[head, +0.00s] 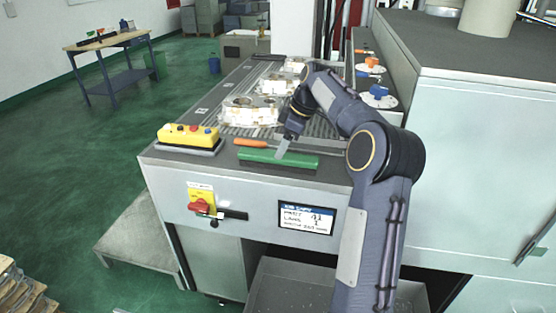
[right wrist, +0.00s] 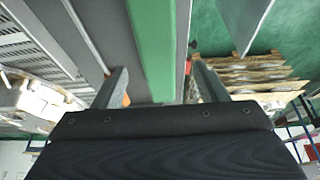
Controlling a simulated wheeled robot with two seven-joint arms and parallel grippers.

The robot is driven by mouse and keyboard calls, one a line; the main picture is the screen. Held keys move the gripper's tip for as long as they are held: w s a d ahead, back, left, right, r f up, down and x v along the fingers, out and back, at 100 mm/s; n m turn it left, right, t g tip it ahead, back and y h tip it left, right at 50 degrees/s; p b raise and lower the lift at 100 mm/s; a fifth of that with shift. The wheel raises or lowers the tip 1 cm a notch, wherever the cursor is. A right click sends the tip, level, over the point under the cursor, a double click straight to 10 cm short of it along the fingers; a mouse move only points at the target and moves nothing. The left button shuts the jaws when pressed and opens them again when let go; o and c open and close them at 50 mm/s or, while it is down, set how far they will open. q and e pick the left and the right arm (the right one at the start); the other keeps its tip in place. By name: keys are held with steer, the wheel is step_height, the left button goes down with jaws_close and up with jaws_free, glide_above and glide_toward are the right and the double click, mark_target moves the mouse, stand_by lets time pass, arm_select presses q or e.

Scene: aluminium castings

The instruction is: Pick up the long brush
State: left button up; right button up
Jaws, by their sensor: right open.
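The long brush (head: 262,157) shows as a long green bar lying along the front edge of the machine top. It also shows as a green strip in the right wrist view (right wrist: 152,35). My right gripper (head: 281,150) is low over the brush, near its middle. In the right wrist view my right gripper (right wrist: 160,70) is open, with one finger on each side of the green strip. I cannot tell whether the fingers touch it. My left gripper is not in view.
An orange-handled tool (head: 250,143) lies just behind the brush. A yellow control box (head: 188,134) stands to the left. Metal castings (head: 248,110) sit on the ribbed conveyor behind. Orange and blue items (head: 377,91) lie on the right-hand ledge. A large cabinet (head: 480,150) stands at right.

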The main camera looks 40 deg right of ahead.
mark_target(278, 161)
steer(key=x, duration=0.3)
steer(key=p+x, duration=0.1)
steer(key=x, duration=0.2)
steer(key=shift+d+f, duration=0.1)
steer(key=shift+d, duration=0.1)
steer(key=c, duration=1.1)
